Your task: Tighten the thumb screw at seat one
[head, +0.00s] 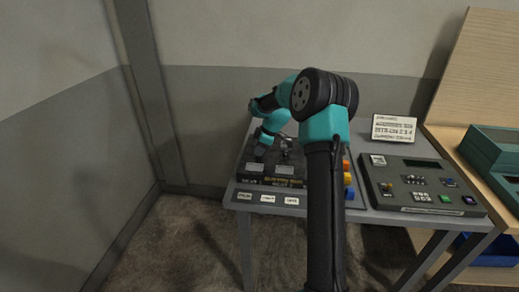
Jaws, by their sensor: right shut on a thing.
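My right arm reaches up from the bottom and bends over a dark module (262,182) on the grey table. My right gripper (284,147) is small in the head view, low over the module's top, shut on what I take to be the thumb screw. The screw itself is hidden or too small to make out at the jaws. The module's front edge carries pale labels and yellow lettering, too small to read surely. Which seat the gripper is at cannot be told. My left gripper is not in view.
A dark console (420,186) with a display, knobs and buttons lies right of my arm. A white sign (394,128) stands behind it. Coloured knobs (348,178) line the module's right side. A wooden bench (480,172) with a teal case (493,150) stands at right.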

